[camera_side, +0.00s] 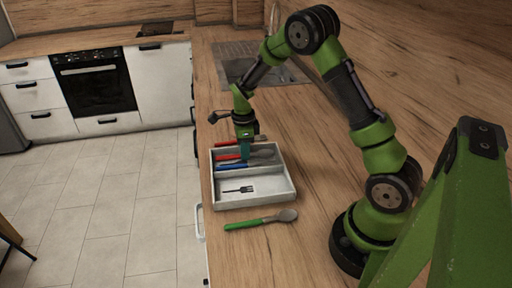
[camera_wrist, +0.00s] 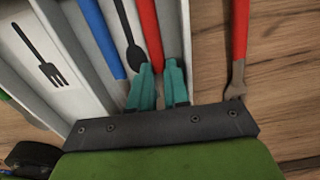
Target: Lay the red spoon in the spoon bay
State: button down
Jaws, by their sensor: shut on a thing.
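The red spoon (camera_side: 229,157) has a red handle and a grey bowl (camera_side: 263,153). My gripper (camera_side: 244,151) is shut on it, pointing down over the tray's far bay. In the wrist view the red handle (camera_wrist: 150,35) runs up from between the teal fingertips (camera_wrist: 160,75). The white tray (camera_side: 231,203) has two bays. The spoon bay, marked with a black spoon picture (camera_wrist: 133,52), lies under the red spoon. I cannot tell whether the spoon touches its floor. A blue-handled utensil (camera_wrist: 101,38) lies in the same bay, beside the red spoon.
The near bay shows a fork picture (camera_side: 238,190) and is empty. A green-handled spoon (camera_side: 258,221) lies on the counter in front of the tray. Another red-handled utensil (camera_wrist: 239,45) lies outside the tray's far wall. A sink (camera_side: 285,76) is further back.

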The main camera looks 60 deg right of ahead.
jog(key=c, duration=1)
grip_release()
notch_tip(320, 180, up, 17)
jog(key=shift+f, duration=0.1)
jog(key=s+a+r+n+t, duration=0.2)
jog(key=s+a+n, duration=0.3)
jog(key=s+n, duration=0.1)
jog(key=s+a+r+n+t+y, duration=0.1)
jog(key=s+a+r+n+t, duration=0.1)
jog(key=s+a+n, duration=0.3)
jog(key=s+a+r+n+t+y, duration=0.1)
jog(key=s+a+n, duration=0.4)
jog(key=n, duration=0.7)
jog(key=shift+s+r+t, duration=0.45)
jog(key=shift+s+t, duration=0.15)
jog(key=shift+s, duration=0.05)
jog(key=shift+s+r+t, duration=0.45)
jog(key=shift+s+t, duration=0.15)
jog(key=shift+s, duration=0.05)
